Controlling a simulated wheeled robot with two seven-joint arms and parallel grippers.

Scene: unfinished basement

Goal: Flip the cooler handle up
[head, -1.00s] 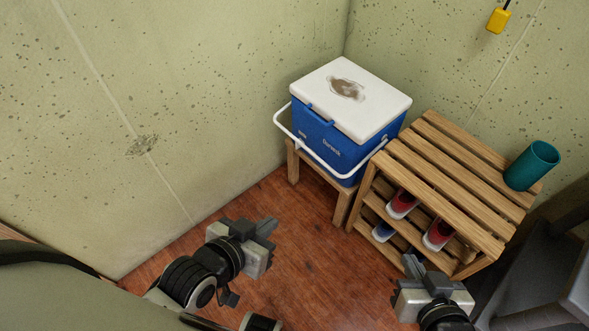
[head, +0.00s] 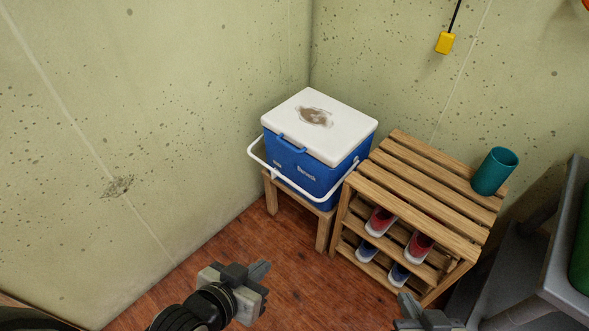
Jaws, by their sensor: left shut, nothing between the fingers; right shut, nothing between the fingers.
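The cooler (head: 299,165) has a blue body and a white lid (head: 321,124) with a brown worn patch; the lid is closed. It stands on a small wooden stool in the corner. Its white handle (head: 291,183) hangs down across the front, sloping from the left end to the right side. My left gripper (head: 262,278) is shut and empty, low in the view in front of the cooler and apart from it. My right gripper (head: 405,303) is shut and empty at the bottom edge, in front of the slatted rack; most of it is cut off.
A slatted wooden rack (head: 418,190) stands close to the cooler's right, with shoes (head: 380,221) on its shelves and a teal cup (head: 494,171) on top. A grey structure (head: 545,245) is at the far right. Walls close in behind and left. Floor in front of the stool is clear.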

